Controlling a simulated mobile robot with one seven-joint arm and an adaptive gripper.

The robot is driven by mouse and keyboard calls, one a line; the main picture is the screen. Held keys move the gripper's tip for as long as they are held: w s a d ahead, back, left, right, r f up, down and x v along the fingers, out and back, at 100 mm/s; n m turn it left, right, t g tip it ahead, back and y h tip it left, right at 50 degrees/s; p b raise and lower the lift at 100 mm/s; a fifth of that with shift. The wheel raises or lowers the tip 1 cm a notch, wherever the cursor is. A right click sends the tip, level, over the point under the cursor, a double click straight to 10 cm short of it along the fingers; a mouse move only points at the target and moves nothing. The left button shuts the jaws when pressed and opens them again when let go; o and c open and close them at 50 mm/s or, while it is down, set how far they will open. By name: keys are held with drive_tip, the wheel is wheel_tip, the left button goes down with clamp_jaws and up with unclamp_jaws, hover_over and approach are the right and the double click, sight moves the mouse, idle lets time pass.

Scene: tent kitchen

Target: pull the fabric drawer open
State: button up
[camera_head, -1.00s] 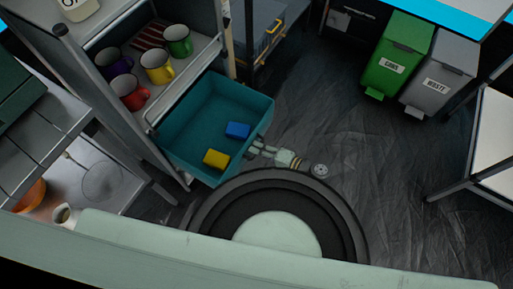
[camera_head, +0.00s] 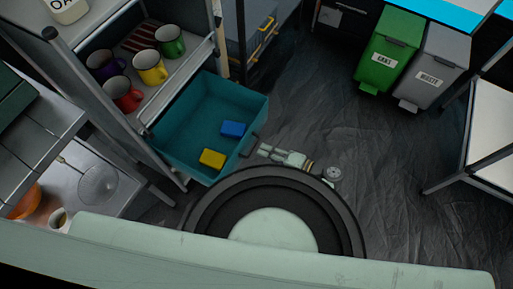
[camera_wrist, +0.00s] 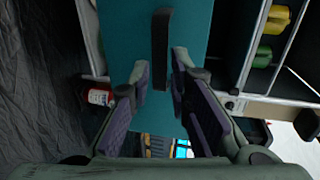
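The teal fabric drawer (camera_head: 190,125) is pulled far out of the metal shelf unit, and its inside shows. A blue block (camera_head: 233,129) and a yellow block (camera_head: 212,159) lie on its floor. A dark handle (camera_head: 251,145) is on its front; it also shows in the wrist view (camera_wrist: 161,50), upright against the teal front panel. My gripper (camera_head: 263,151) is just outside the drawer front, a little apart from the handle.
Several mugs stand on the shelf above the drawer, such as a yellow mug (camera_head: 150,67). A green bin (camera_head: 388,55) and a grey bin (camera_head: 433,70) stand at the upper right. The dark floor (camera_head: 330,115) right of the drawer is clear.

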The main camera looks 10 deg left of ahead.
drive_tip(key=v, duration=0.6)
drive_tip(key=shift+d, duration=0.25)
